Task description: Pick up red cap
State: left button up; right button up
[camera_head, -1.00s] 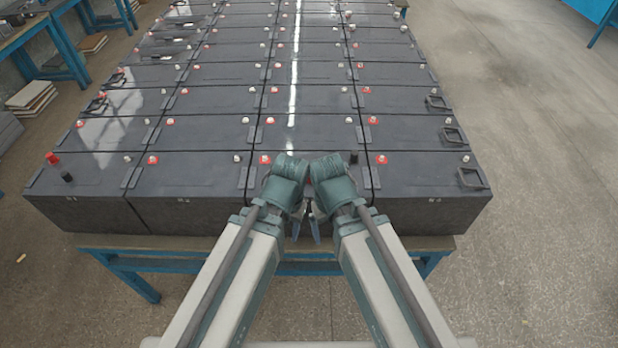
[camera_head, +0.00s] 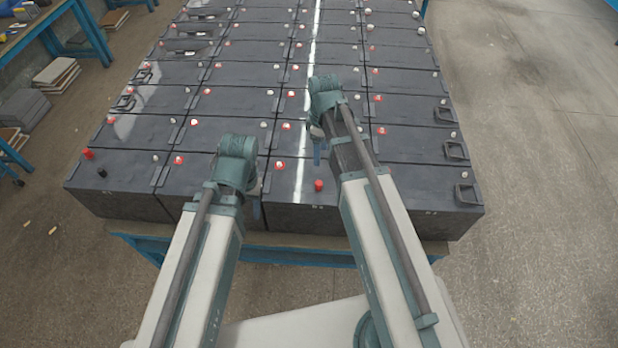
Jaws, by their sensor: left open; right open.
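A red cap (camera_head: 318,185) stands on the front row of dark batteries, near the front edge, between my two arms. Another red cap (camera_head: 88,153) stands on the front-left battery, with a black cap (camera_head: 102,172) just in front of it. My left gripper (camera_head: 258,212) is open at the front edge of the batteries, left of the middle red cap and apart from it. My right gripper (camera_head: 317,155) is open above the batteries, just behind the middle red cap in the picture. The wrists partly hide both sets of fingers.
Rows of batteries with small terminals and red rings cover the blue-framed table. Black handles (camera_head: 467,194) stick up along the right side. Shelves and stacked boards (camera_head: 57,75) stand at the left. The floor at the right is clear.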

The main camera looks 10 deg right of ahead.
jog(key=b, duration=0.9)
send_over(318, 182)
jog(key=f, duration=0.9)
jog(key=shift+w+d, duration=0.2)
jog(key=shift+d, duration=0.1)
jog(key=shift+r, duration=0.1)
jog(key=f+b, duration=0.4)
jog(key=shift+s+a+f, duration=0.1)
jog(key=shift+s+a, duration=0.15)
jog(key=shift+s, duration=0.1)
jog(key=shift+f+b, duration=0.55)
jog(key=shift+r, duration=0.1)
grip_shut()
